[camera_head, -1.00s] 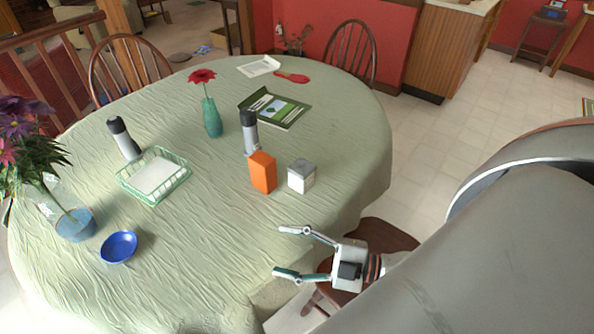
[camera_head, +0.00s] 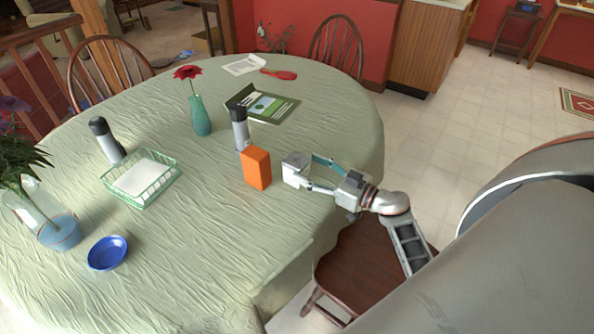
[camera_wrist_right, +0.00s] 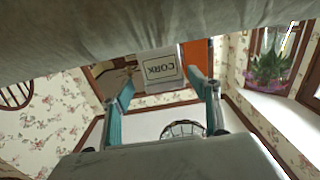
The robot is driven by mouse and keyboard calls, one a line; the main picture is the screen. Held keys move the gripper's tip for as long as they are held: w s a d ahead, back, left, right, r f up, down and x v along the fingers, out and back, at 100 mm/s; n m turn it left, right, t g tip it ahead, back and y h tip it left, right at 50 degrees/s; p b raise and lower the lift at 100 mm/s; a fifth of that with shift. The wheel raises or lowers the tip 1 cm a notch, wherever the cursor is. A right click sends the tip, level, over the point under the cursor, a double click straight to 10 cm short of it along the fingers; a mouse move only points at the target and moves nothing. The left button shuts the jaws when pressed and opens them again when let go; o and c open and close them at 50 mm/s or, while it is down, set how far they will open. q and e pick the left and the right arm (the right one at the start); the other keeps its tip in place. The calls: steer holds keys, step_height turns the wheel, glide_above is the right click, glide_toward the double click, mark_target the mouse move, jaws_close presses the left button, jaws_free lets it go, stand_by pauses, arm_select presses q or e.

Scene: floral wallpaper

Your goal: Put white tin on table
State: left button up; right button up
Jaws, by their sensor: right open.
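The white tin (camera_head: 295,165) is a small box-shaped can standing on the table (camera_head: 215,235) near its right edge. In the right wrist view, the tin (camera_wrist_right: 163,66) shows a framed "CORK" label and lies between and beyond the fingertips. My right gripper (camera_head: 309,172) is open at the table's right side, its fingers pointing left with their tips at or around the tin. In the wrist view, its fingers (camera_wrist_right: 161,84) are apart with nothing clamped. I cannot tell whether either finger touches the tin. My left gripper is out of view.
An orange box (camera_head: 257,168) stands close left of the tin, with a grey-black bottle (camera_head: 240,129) behind it. A green book (camera_head: 263,104), teal vase (camera_head: 201,116), wire basket (camera_head: 141,199) and blue bowl (camera_head: 107,253) are farther away. The front tablecloth is clear.

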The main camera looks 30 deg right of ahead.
mark_target(296, 164)
steer(key=x, duration=0.4)
steer(key=shift+w+a, duration=0.2)
steer(key=shift+a, duration=0.15)
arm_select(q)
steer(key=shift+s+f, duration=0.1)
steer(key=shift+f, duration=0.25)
arm_select(e)
steer(key=c, duration=1.4)
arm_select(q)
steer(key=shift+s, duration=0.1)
arm_select(e)
steer(key=shift+r, duration=0.1)
